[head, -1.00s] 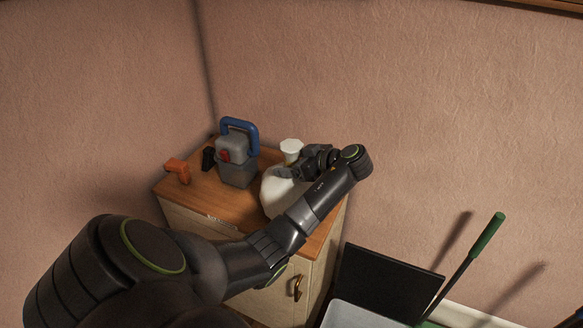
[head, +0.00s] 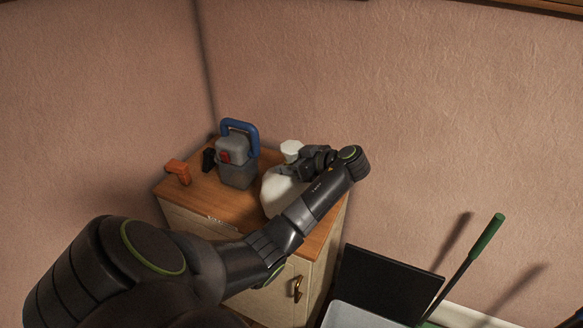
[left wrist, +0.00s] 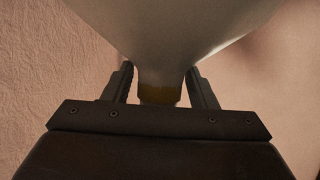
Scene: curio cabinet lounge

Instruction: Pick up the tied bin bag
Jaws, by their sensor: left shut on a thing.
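The bin bag (head: 279,193) is a rounded white bag on the right part of the wooden cabinet top. My left gripper (head: 289,171) reaches over it from the right, at its upper end. In the left wrist view the pale bag (left wrist: 170,25) narrows to a neck with a yellow-brown band. My left gripper (left wrist: 160,88) is shut on that neck, one finger on each side. A white flared piece (head: 291,148) shows just above the gripper; I cannot tell if it belongs to the bag. My forearm hides the bag's lower right side. My right gripper is not in view.
On the cabinet top (head: 213,201) stand a grey box with a blue handle (head: 237,160), an orange object (head: 179,171) and a small black object (head: 208,159). A black panel (head: 385,283) and a green-handled tool (head: 487,234) are at the lower right. Walls stand close behind.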

